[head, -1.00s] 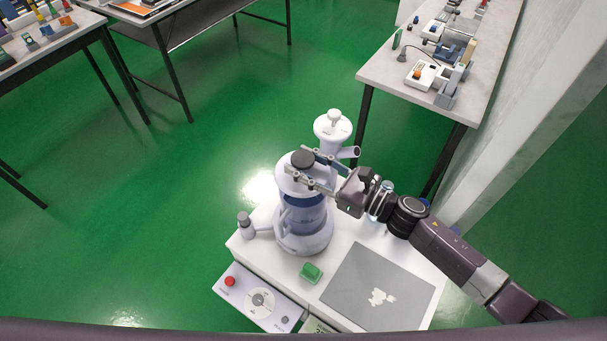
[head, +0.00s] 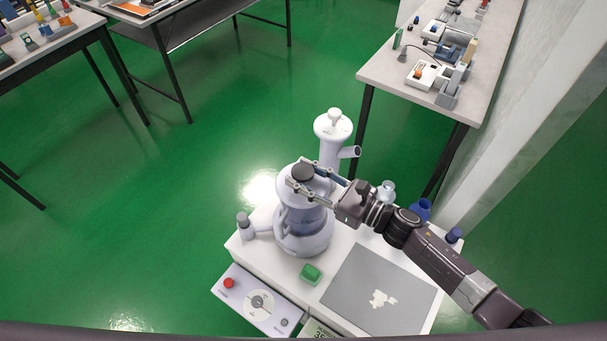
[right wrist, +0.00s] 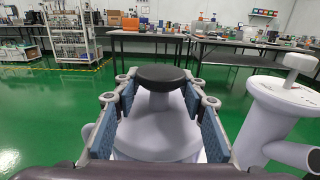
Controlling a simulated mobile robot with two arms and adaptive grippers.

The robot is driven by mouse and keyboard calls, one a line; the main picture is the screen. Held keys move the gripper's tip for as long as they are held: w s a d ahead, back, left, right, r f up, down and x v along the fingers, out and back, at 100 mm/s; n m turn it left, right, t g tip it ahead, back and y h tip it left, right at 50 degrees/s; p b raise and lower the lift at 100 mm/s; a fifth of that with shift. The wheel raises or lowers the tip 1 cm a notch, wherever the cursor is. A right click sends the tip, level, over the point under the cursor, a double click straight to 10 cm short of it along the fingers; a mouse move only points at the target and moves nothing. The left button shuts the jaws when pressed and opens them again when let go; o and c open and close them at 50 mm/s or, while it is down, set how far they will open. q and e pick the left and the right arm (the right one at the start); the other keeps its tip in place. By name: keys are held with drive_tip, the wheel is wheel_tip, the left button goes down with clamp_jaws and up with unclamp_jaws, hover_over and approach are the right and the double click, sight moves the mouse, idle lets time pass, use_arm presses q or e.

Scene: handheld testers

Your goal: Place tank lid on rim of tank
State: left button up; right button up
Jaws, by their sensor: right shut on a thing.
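The tank (head: 303,243) is a pale, bluish-clear vessel with a wide base, standing on the white bench top. The tank lid (head: 285,185) is whitish with a dark round knob, and sits directly over the tank's opening. My right gripper (head: 301,174) is shut on the lid, its fingers on either side of the knob's neck. The right wrist view shows the lid (right wrist: 158,138) level between the blue-grey finger pads (right wrist: 160,95). Lid and rim look very close; the fingers and lid hide whether they touch all round. My left gripper is out of view.
A white column with a side spout (head: 331,140) stands just behind the tank. A green block (head: 312,273), a grey mat (head: 365,285) and a control panel with a red button (head: 258,300) are in front. Small blue bottles (head: 421,209) stand at right.

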drive_tip(key=shift+f, duration=0.15)
drive_tip(key=o, duration=1.2)
drive_tip(key=shift+d+r+p, duration=0.1)
drive_tip(key=shift+r+p, duration=0.65)
drive_tip(key=shift+p, duration=0.1)
drive_tip(key=b+v, duration=0.2)
drive_tip(key=v, duration=1)
drive_tip(key=shift+f+b, duration=0.2)
drive_tip(key=shift+b, duration=0.2)
